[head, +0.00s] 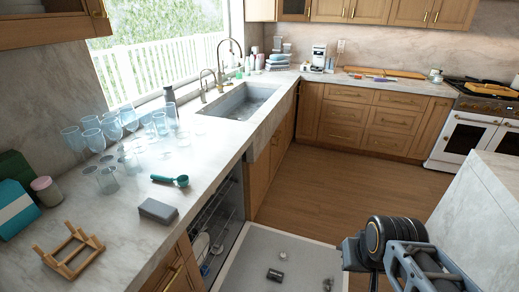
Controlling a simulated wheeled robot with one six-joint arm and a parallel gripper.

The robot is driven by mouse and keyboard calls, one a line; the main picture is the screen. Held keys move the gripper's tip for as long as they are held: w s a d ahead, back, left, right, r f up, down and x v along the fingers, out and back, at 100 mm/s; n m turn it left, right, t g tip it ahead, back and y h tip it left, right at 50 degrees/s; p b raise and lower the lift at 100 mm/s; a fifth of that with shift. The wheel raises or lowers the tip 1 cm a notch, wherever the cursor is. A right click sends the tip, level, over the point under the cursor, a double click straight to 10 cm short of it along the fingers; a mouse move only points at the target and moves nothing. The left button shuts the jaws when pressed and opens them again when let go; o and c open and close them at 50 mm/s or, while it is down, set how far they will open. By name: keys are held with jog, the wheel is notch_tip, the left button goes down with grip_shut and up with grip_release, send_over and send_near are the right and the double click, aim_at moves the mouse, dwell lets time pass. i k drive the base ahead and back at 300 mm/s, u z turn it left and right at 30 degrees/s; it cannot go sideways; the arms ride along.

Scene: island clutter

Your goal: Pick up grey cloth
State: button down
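A grey folded block, likely the grey cloth (158,210), lies flat on the pale marble counter (190,165) at the left, near its front edge. Its top looks lighter than its sides. Part of my arm shows at the lower right, with a dark round joint and grey links, well to the right of the cloth and away from the counter. I cannot make out gripper fingers on it. Nothing covers the cloth.
A teal scoop (170,180) lies just behind the cloth. A wooden rack (70,252) stands front left, and several clear glasses (100,140) stand behind. An open dishwasher (212,235) is below the counter. Wooden floor (345,185) is clear beyond. A marble island (485,215) stands right.

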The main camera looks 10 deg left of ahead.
aim_at(161, 212)
jog(key=z, duration=0.25)
jog(key=k, duration=1.55)
jog(key=u, duration=0.3)
jog(key=i, duration=0.5)
jog(key=u, duration=0.05)
